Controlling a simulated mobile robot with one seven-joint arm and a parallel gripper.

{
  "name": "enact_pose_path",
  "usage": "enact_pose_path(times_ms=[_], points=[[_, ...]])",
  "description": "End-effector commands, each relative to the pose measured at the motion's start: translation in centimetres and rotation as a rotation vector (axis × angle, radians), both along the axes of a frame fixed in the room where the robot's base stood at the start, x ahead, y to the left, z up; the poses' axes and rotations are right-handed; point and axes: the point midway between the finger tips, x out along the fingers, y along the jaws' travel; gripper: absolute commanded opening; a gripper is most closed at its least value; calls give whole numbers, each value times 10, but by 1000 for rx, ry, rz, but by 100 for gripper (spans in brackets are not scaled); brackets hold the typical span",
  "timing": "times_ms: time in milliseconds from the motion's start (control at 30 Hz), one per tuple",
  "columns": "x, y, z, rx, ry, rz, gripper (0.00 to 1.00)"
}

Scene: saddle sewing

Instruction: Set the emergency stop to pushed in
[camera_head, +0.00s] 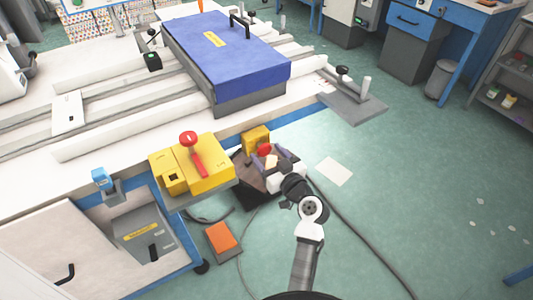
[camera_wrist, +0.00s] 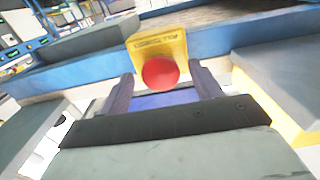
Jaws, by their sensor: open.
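The emergency stop is a round red button (camera_head: 264,150) on a yellow box (camera_head: 255,137) at the front edge of the white machine bed. In the wrist view the red button (camera_wrist: 160,72) sits in front of a yellow plate (camera_wrist: 158,44) with dark lettering. My gripper (camera_head: 272,162) is just in front of it in the head view. In the wrist view the fingers of my gripper (camera_wrist: 161,74) are spread, one on each side of the button, with nothing held. Whether they touch it, and how far the button stands out, I cannot tell.
A larger yellow box (camera_head: 215,172) with a red lever (camera_head: 193,155) stands left of my gripper. A blue-topped block (camera_head: 225,50) lies on the machine bed. An orange-topped pedal (camera_head: 222,236) and dark cables lie on the green floor. The floor to the right is mostly free.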

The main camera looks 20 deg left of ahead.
Motion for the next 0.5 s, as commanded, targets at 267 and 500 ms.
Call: enact_pose_path(times_ms=[267, 500], points=[[-37, -49, -4, 0, -1, -5, 64], [-66, -85, -2, 0, -2, -3, 64]])
